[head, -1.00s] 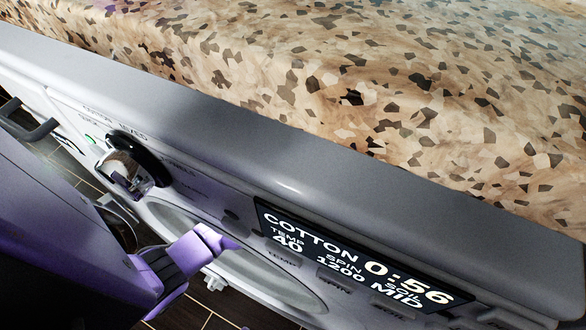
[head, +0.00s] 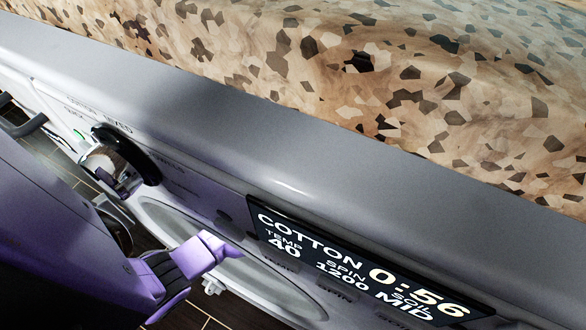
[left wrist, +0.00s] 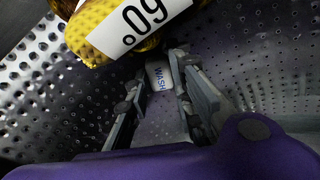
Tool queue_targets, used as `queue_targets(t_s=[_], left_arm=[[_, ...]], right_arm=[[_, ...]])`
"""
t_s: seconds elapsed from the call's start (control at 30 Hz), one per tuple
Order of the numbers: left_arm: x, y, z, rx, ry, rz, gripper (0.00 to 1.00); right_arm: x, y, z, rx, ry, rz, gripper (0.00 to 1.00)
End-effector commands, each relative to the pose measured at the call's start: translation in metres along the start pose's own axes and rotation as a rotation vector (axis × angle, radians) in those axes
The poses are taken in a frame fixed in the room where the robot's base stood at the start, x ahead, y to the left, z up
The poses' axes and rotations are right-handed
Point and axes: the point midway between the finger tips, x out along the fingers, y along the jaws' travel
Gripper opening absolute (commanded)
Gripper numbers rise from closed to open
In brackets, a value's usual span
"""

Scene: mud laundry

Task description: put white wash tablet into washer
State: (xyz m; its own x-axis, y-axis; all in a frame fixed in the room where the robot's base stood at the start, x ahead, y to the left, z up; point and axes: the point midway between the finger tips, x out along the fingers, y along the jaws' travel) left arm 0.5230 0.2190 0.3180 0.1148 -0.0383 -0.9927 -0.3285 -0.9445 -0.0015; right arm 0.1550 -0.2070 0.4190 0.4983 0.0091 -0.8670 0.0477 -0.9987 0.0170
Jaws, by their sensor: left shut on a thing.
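The white wash tablet (left wrist: 160,76), with WASH in blue letters, is between the fingertips of my left gripper (left wrist: 161,64) in the left wrist view. The gripper is shut on it. Perforated metal like a drum wall surrounds both. In the head view the washer (head: 300,190) shows its grey top edge, dial and lit display. Part of its round front (head: 215,255) shows below the panel. My purple left arm reaches low in front of it, and its gripper and the tablet are hidden there. My right gripper is in neither view.
A shiny yellow item (left wrist: 100,35) with a white 60° label is close to the fingertips in the drum. A speckled stone countertop (head: 400,75) lies above the washer. The display (head: 350,260) reads COTTON, 40, 1200, 0:56. The dial (head: 125,155) protrudes at the left.

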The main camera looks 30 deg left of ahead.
Motion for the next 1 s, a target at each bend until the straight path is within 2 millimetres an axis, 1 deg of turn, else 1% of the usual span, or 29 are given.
queue_targets(t_s=[0.03,0.07,0.2,0.47,0.57,0.67,0.83,1.0], left_arm=[[0.0,0.0,-0.001,0.0,0.001,0.0,0.01],[0.0,0.0,0.0,0.0,0.001,0.0,0.23],[-0.001,0.0,0.0,0.0,0.001,0.0,0.4],[-0.001,0.0,0.0,0.0,0.001,0.0,0.4],[-0.005,-0.001,-0.001,0.001,0.002,-0.001,0.4],[-0.019,-0.001,-0.003,0.002,0.004,-0.001,0.4],[-0.052,0.0,-0.004,0.001,0.006,-0.001,0.4],[-0.077,0.0,-0.003,0.001,0.004,-0.001,0.4]], right_arm=[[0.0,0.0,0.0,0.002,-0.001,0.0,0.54],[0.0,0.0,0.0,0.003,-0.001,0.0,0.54],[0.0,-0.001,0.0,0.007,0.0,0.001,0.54],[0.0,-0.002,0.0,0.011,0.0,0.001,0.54],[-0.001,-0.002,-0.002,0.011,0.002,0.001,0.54],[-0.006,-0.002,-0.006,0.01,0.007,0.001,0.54],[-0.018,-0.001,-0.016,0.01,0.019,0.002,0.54],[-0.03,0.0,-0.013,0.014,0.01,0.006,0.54]])
